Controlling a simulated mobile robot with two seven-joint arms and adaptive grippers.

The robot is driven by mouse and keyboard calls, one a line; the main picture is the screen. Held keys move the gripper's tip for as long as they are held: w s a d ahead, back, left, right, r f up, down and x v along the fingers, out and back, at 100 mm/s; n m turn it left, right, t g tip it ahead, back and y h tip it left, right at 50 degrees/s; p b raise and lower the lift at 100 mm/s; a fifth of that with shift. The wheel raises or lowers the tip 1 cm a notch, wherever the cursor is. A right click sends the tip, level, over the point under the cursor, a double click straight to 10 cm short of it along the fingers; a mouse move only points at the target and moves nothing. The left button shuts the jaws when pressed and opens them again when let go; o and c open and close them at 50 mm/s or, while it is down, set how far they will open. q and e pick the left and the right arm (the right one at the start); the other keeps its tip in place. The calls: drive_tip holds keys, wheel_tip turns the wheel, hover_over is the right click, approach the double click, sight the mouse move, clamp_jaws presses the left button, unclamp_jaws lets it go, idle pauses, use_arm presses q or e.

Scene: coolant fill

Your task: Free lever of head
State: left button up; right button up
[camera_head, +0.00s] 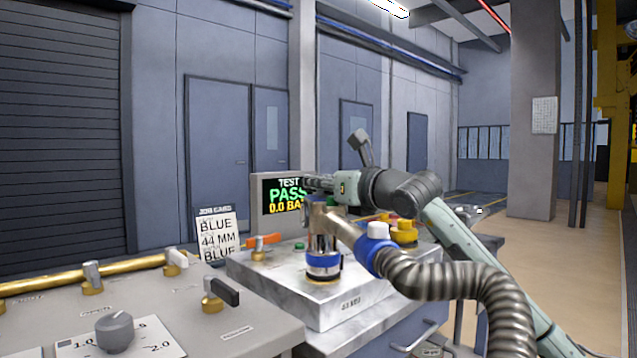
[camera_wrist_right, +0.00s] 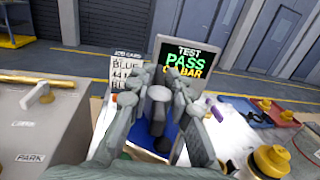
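The coolant head is a silvery upright cylinder with a blue ring (camera_head: 324,262), standing on a grey metal block (camera_head: 340,300). A ribbed hose (camera_head: 450,290) joins its side through a blue collar. My right gripper (camera_head: 318,184) is at the top of the head, partly hiding it. In the wrist view the right gripper's fingers (camera_wrist_right: 155,97) are spread apart. A grey round-ended part (camera_wrist_right: 158,93), perhaps the head's lever, shows between them; I cannot tell whether they touch it. My left gripper is out of view.
A screen (camera_head: 284,195) behind the head reads TEST PASS 0.0 BAR. A job card (camera_head: 216,236) stands left of it. An orange-handled lever (camera_head: 262,241) is on the block. A grey console (camera_head: 180,325) with a knob and valves fills the lower left. Yellow-capped fittings (camera_head: 404,232) lie behind the hose.

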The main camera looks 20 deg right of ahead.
drive_tip(key=o, duration=0.5)
drive_tip(key=shift+s, duration=0.1)
drive_tip(key=v, duration=1.1)
drive_tip(key=shift+s+d, duration=0.15)
drive_tip(key=shift+s, duration=0.25)
